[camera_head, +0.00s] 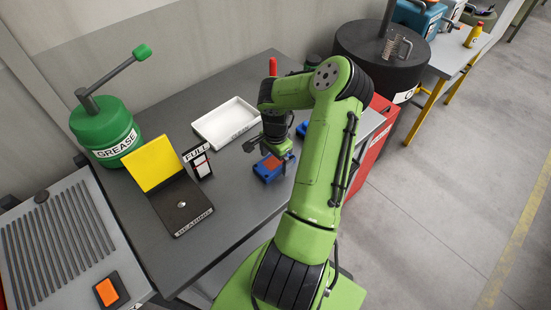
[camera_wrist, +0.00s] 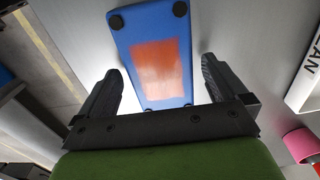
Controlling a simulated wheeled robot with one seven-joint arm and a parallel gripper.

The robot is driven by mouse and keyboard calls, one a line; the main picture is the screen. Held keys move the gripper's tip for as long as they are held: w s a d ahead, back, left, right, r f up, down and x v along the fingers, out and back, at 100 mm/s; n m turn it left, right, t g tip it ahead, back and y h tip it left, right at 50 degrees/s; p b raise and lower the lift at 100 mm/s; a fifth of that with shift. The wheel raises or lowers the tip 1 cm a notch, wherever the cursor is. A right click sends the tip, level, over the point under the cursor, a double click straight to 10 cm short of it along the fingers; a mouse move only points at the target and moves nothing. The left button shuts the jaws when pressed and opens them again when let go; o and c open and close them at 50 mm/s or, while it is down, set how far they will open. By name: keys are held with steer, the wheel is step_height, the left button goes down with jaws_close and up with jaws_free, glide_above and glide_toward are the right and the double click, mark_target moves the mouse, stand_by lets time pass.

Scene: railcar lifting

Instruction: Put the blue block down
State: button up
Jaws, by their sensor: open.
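The blue block (camera_head: 260,175) with an orange-red patch on top sits on the grey table, just in front of my gripper (camera_head: 268,150) in the head view. In the wrist view the blue block (camera_wrist: 130,45) extends forward from between my fingers, with dark round spots near its corners. My gripper (camera_wrist: 160,66) is open, with a gap between each finger and the block's sides. My wrist partly covers the block in the head view. A second blue piece (camera_head: 302,129) shows behind my arm, mostly hidden.
A white tray (camera_head: 228,122) stands behind and left of the block. A black box with a yellow lid (camera_head: 152,163), a "FULL" sign (camera_head: 197,160) and a green grease pot (camera_head: 104,130) are further left. Bare table (camera_head: 225,225) lies front left of the block.

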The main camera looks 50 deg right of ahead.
mark_target(276, 161)
step_height(276, 161, up, 12)
steer(key=p, duration=0.1)
steer(key=w+a+r+n+h, duration=0.2)
steer(key=w+a+r+n, duration=0.1)
steer(key=a+r+n, duration=0.4)
steer(key=s+a+r+n+t, duration=0.2)
steer(key=s+a+r+n, duration=0.1)
steer(key=a, duration=0.5)
steer(key=s+a+r+n+t+y, duration=0.1)
steer(key=s+a+r+n, duration=0.3)
steer(key=s+a+n, duration=0.1)
steer(key=s+a+r+n+t+y, duration=0.1)
steer(key=s+a+r+n+t, duration=0.1)
steer(key=a, duration=0.8)
steer(key=s+r+n, duration=0.1)
steer(key=s+n, duration=0.1)
steer(key=n, duration=0.1)
steer(key=shift+a+r+n+t, duration=0.3)
steer(key=shift+w+a, duration=0.1)
